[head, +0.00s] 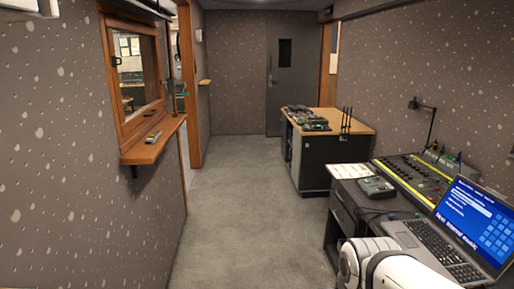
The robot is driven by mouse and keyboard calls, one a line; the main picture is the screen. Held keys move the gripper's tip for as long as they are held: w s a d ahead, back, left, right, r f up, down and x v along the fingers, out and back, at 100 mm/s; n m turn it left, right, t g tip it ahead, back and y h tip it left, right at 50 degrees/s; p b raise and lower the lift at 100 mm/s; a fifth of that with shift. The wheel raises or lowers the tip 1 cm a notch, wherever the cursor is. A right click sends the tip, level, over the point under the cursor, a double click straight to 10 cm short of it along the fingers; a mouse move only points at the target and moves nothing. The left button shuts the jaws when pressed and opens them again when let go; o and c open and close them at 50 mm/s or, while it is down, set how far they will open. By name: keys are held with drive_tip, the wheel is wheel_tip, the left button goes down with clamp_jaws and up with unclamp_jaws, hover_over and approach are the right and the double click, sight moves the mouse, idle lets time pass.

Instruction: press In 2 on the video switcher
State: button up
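A small dark grey box (376,187) with a lighter top lies on the desk at the right, in front of a long fader console. It may be the video switcher, but its labels and its In 2 button are too small to read. Several dark devices (308,118) lie on the wooden top of a cabinet farther back; I cannot tell what they are. My white arm shows at the lower right, in front of the desk. My gripper is not in view.
The fader console (415,178) with a yellow edge, an open laptop (448,238), papers (350,171) and a thin lamp (433,125) occupy the desk. The wood-topped cabinet (335,165) stands behind. A ledge (150,148) juts from the left wall. The carpet between is clear.

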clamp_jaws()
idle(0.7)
